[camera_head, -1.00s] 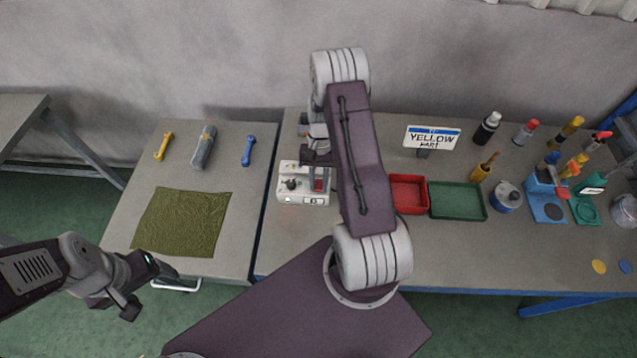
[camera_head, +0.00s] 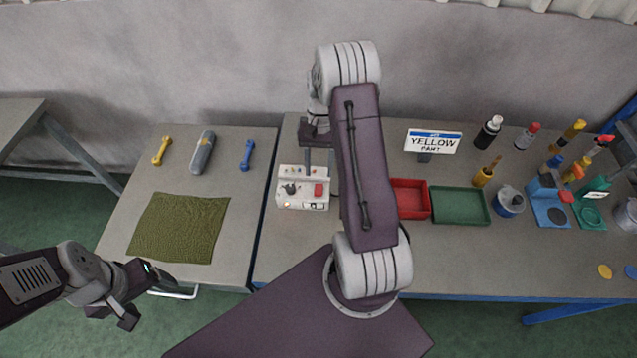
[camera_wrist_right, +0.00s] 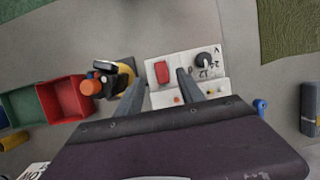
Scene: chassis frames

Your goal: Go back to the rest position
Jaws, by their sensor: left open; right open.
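My right gripper (camera_head: 318,162) is open and empty, above and behind the white control box (camera_head: 302,203). In the right wrist view its two fingers (camera_wrist_right: 160,85) are apart, with the box's red button (camera_wrist_right: 162,72) between them in the picture. The box also has a black knob (camera_wrist_right: 208,60). My right arm hides part of the table behind it. My left gripper (camera_head: 127,300) is open and empty, low at the left, in front of the left table's front edge.
The left table holds a green cloth (camera_head: 180,228), a yellow wrench (camera_head: 161,151), a grey cylinder (camera_head: 202,153) and a blue wrench (camera_head: 246,155). Right of my arm are a red bin (camera_head: 410,212), a green tray (camera_head: 459,219), a sign (camera_head: 433,141) and several bottles and tools.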

